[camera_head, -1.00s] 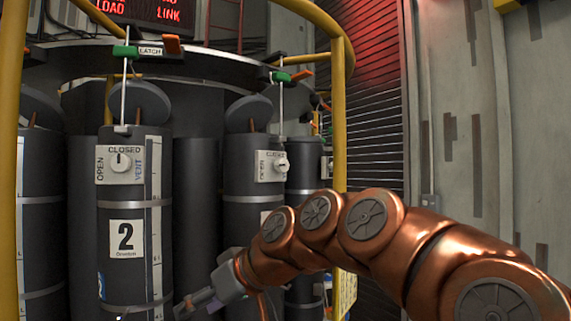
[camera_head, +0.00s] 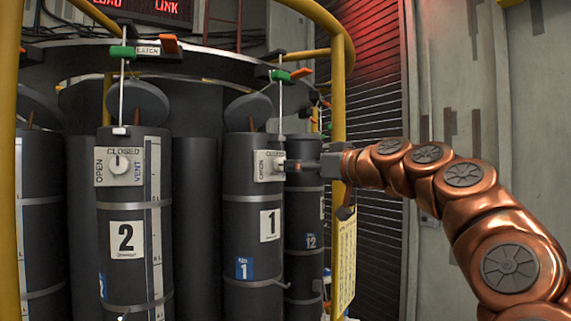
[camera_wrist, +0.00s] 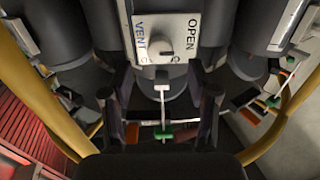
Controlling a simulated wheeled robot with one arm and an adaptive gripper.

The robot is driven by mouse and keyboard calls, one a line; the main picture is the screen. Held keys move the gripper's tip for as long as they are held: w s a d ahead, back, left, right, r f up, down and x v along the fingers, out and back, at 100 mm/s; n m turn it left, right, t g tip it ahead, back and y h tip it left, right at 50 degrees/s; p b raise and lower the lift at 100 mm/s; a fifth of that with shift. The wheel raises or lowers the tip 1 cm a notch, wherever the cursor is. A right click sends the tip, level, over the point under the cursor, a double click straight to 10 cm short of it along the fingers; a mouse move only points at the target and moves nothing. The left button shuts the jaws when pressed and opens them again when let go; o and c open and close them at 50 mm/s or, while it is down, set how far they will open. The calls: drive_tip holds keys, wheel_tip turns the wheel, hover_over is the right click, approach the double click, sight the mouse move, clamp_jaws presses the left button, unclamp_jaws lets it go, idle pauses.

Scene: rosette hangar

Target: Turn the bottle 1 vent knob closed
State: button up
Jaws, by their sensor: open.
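Bottle 1 (camera_head: 247,215) is a dark cylinder with a white "1" label, standing right of bottle 2. Its vent knob (camera_head: 281,166) is a pale round knob on a white plate (camera_head: 264,168) near the top. My gripper (camera_head: 290,165) is at the right of the knob, close to it. In the wrist view, which is upside down, the knob (camera_wrist: 160,48) lies just beyond and between my gripper's two parted fingers (camera_wrist: 164,92). OPEN and VENT are readable there; the closed mark is mostly hidden. I cannot tell exactly where the knob points or whether a finger touches it.
Bottle 2 (camera_head: 126,205) stands at the left with its own vent knob (camera_head: 120,165). A bottle marked 12 (camera_head: 305,215) stands behind my gripper. A yellow rail post (camera_head: 339,110) rises close to my arm. A green-handled latch (camera_head: 280,76) hangs above bottle 1.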

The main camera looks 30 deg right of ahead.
sight(281, 165)
drive_tip(key=w, duration=0.1)
drive_tip(key=w+p, duration=0.1)
drive_tip(key=w, duration=0.1)
drive_tip(key=w+a, duration=0.1)
drive_tip(key=w, duration=0.1)
drive_tip(key=shift+w+p, duration=0.2)
drive_tip(key=shift+p, duration=0.2)
clamp_jaws()
